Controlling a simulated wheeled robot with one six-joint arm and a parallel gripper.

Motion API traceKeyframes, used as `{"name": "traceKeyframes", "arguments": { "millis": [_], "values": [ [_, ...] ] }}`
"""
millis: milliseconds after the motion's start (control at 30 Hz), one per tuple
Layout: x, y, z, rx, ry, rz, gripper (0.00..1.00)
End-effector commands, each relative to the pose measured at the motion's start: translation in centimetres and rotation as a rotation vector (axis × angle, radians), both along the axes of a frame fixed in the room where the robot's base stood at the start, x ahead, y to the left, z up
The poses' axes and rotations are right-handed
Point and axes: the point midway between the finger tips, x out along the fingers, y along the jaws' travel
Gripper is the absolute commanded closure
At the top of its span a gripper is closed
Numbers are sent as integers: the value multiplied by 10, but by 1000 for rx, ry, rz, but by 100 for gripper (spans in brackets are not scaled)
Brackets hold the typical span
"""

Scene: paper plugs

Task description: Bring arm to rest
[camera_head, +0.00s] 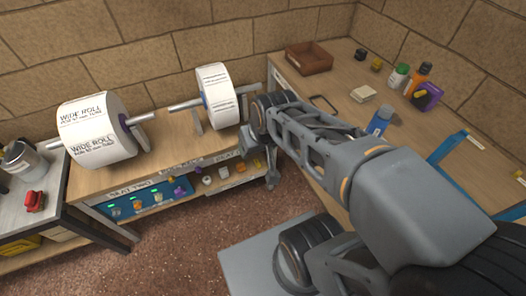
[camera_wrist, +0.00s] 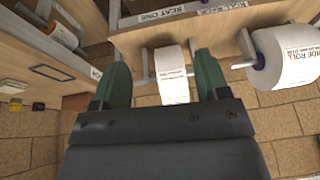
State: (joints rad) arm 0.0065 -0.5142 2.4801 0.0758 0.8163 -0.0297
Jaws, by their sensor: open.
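My arm reaches from the lower right across the head view. My gripper (camera_head: 270,178) hangs at its far end, in front of the bench's right end and partly hidden by my arm. In the wrist view my gripper's two green fingers (camera_wrist: 162,72) stand wide apart with nothing held between them. A narrow white roll (camera_head: 217,92) on a metal rod is beyond the fingers; it shows between them in the wrist view (camera_wrist: 171,75). I cannot tell the exact gap to it.
A wide roll (camera_head: 95,127) sits on the rod's left part. Below is a blue tray (camera_head: 155,196) with several small plugs. The right-hand bench holds a brown box (camera_head: 308,57), a blue bottle (camera_head: 379,122) and several bottles. A grey side table (camera_head: 40,205) stands left. The carpet between is clear.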

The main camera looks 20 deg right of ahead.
Motion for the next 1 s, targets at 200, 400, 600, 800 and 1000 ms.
{"name": "traceKeyframes", "arguments": {
  "millis": [200, 400, 600, 800, 1000],
  "values": [
    [-22, -6, -6, -53, 79, 13, 32],
    [-22, -6, -6, -54, 81, 13, 32],
    [-22, -6, 8, -53, 73, 14, 32],
    [-23, -5, 46, -55, 50, 19, 32],
    [-23, -5, 47, -55, 43, 20, 33]
  ]
}}
